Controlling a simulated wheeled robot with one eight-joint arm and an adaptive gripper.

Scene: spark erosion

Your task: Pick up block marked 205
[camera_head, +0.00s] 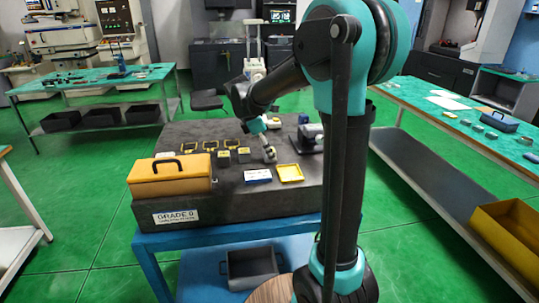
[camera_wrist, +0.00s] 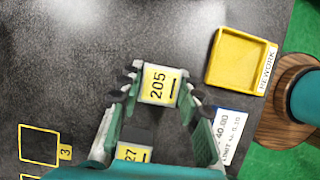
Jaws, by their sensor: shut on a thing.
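The block marked 205 (camera_wrist: 158,84) shows in the wrist view with its yellow label facing up. My gripper (camera_wrist: 160,88) is shut on it, with a ridged finger on either side. In the head view my gripper (camera_head: 269,153) is over the dark stone plate (camera_head: 245,199), right of two small blocks. I cannot tell whether the held block touches the plate. Another block with a yellow label ending in 27 (camera_wrist: 132,153) sits nearer my palm in the wrist view, partly hidden by my gripper.
A yellow REWORK tray (camera_wrist: 263,60) lies right of the held block, and a blue and white card (camera_wrist: 228,128) below that tray. Yellow outlined squares (camera_wrist: 38,145) mark the plate at left. A yellow case (camera_head: 169,187) stands at the plate's left front.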

